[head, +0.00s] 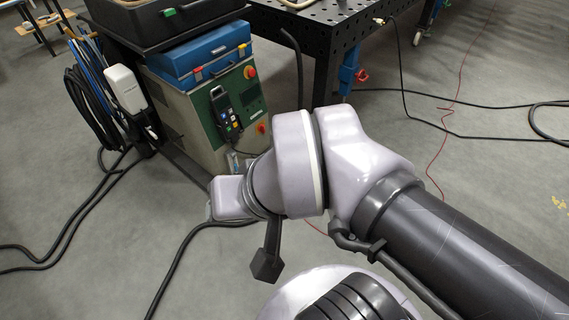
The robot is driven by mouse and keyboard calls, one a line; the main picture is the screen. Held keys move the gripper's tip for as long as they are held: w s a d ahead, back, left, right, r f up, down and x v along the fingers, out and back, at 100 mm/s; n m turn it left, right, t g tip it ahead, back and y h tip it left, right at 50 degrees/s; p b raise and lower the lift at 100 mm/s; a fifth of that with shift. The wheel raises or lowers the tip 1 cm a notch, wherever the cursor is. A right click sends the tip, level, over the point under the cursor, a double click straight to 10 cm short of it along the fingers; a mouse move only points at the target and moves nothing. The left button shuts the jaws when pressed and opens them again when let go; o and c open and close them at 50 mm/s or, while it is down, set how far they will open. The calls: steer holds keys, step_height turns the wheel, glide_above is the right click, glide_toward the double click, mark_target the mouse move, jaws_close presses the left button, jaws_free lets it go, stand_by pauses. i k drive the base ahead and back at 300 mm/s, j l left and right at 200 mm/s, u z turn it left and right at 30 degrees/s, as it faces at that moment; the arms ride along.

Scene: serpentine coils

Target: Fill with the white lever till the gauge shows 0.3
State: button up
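I make out no white lever and no gauge in the head view. My arm crosses the foreground from the lower right, and its pale joints cover part of the floor and the green cabinet's lower right. I cannot make out the fingers of my gripper. A short dark stem with a blocky end hangs below the pale joint; I cannot tell what it belongs to.
A green cabinet (185,105) with a blue case (200,57) on top stands at the left. A dark pendant (226,112) hangs on its front. Coiled hoses (88,108) are beside it. A black perforated table (330,22) stands behind. Cables cross the grey floor.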

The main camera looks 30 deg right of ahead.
mark_target(148, 129)
steer(key=k+l, duration=0.1)
steer(key=l, duration=0.6)
steer(key=k+l, duration=0.15)
steer(key=l, duration=0.2)
steer(key=i+j+z, duration=0.1)
steer(key=i+j, duration=1.7)
